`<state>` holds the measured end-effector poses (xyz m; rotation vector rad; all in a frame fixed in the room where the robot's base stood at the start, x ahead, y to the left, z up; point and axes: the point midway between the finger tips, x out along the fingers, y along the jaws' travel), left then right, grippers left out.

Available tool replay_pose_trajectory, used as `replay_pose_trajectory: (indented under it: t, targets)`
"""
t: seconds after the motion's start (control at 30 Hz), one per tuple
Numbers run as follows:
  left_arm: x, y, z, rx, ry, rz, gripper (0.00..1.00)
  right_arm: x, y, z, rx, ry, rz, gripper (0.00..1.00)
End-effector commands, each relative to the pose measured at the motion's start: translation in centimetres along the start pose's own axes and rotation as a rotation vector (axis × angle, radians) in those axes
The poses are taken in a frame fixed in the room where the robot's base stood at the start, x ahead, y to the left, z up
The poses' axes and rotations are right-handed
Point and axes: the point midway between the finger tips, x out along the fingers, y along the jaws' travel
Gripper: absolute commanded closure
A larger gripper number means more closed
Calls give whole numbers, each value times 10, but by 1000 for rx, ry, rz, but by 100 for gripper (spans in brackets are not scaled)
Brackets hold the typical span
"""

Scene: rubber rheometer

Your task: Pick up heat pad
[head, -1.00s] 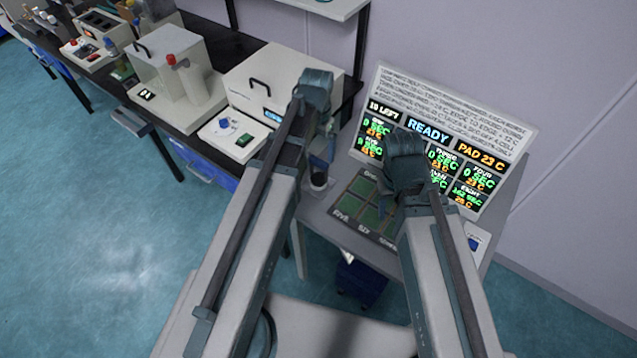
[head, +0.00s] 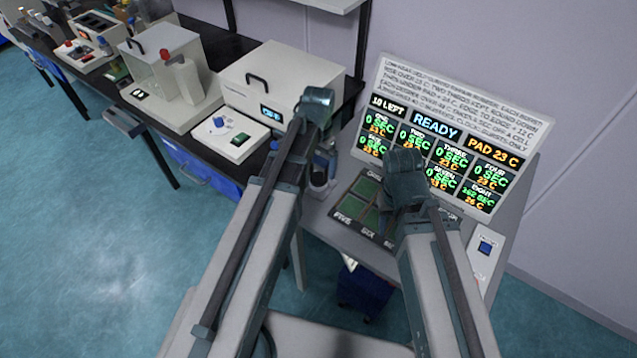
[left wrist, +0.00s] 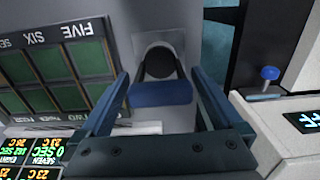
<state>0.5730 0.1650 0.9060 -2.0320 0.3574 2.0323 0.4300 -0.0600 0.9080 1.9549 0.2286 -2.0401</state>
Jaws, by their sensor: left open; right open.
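The heat pad is probably the grey piece with a blue band (left wrist: 160,94) and a dark rounded opening in the left wrist view; I cannot be sure of its identity. It lies between the two fingers of my left gripper (left wrist: 160,78), which are open on either side of it. In the head view it appears as a small grey and blue object (head: 320,188) at the stand's left edge, partly hidden by my left gripper. My right gripper (head: 388,203) is over the green cells, its fingertips mostly hidden by my arm.
The stand holds a board of green cells (head: 352,208) and an upright display (head: 440,150) reading READY and PAD 23 C. A white machine with a blue knob (head: 230,137) stands on the black bench to the left. A blue bin (head: 365,288) is below the stand.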

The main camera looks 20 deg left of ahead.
Motion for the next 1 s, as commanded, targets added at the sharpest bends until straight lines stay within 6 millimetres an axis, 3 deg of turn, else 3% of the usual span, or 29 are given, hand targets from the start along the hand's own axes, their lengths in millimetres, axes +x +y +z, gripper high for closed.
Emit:
replay_pose_trajectory:
  t: [0.03,0.3,0.83,1.0]
  targets:
    - [8,0,0,0,0,0,0,8,-1,0,0,0,0,50]
    - [6,0,0,0,0,0,2,6,-1,0,0,0,0,50]
    - [6,0,0,0,0,0,97,6,-1,0,0,0,0,50]
    - [6,0,0,0,0,0,100,6,-1,0,0,0,0,50]
